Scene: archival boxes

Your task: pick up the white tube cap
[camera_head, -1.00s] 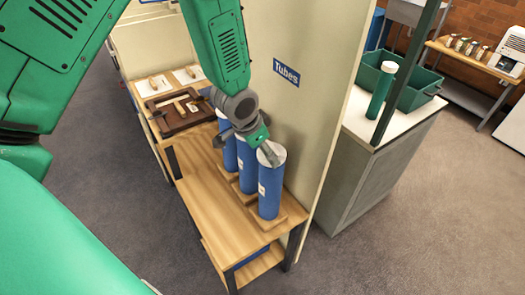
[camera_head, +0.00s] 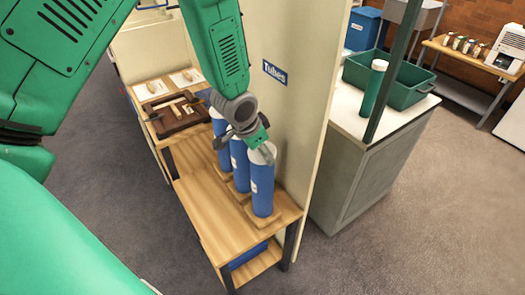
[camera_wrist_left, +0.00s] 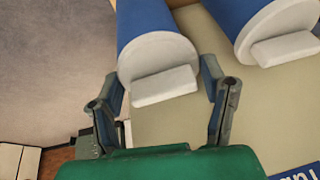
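Blue tubes with white caps stand in a row on a wooden base on the bench. The white tube cap (camera_head: 264,153) on the nearest blue tube (camera_head: 262,188) is partly hidden by my left gripper (camera_head: 260,146). In the left wrist view this white cap (camera_wrist_left: 156,58) has a raised white tab. The fingers of my left gripper (camera_wrist_left: 162,80) are spread on either side of the cap and tab, with narrow gaps by the tab. Contact with the cap's sides cannot be told. The cap is on the tube. My right gripper is not in view.
A cream panel (camera_head: 290,115) with a "Tubes" sign (camera_head: 275,72) rises close behind the tubes. A second tube's cap (camera_wrist_left: 280,30) lies close beside in the wrist view. The wooden bench (camera_head: 205,215) is clear in front. A brown tray (camera_head: 177,112) sits farther back.

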